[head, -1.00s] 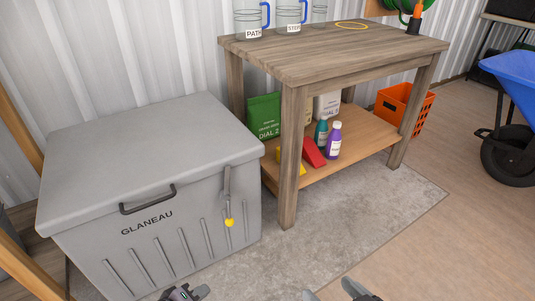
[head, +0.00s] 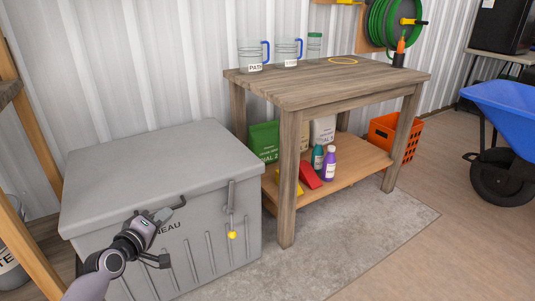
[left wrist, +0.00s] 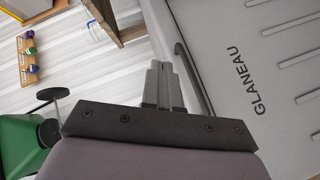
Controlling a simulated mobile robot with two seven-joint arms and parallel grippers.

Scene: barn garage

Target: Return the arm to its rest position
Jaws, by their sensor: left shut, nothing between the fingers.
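My left gripper (head: 162,214) is in front of the grey GLANEAU chest (head: 150,160), close to its dark front handle (head: 178,203). In the left wrist view the left gripper's fingers (left wrist: 163,68) are together with nothing between them. The handle (left wrist: 195,78) runs just beside the fingers there; I cannot tell whether they touch. The chest lid is down. My left arm comes in from the lower left and covers part of the lettering. My right gripper is not in view.
A wooden workbench (head: 330,85) stands right of the chest, with labelled jugs (head: 252,58) on top and bags and bottles (head: 329,164) on its lower shelf. An orange crate (head: 385,135) and a blue wheelbarrow (head: 505,105) are further right. The floor (head: 440,255) in front is clear.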

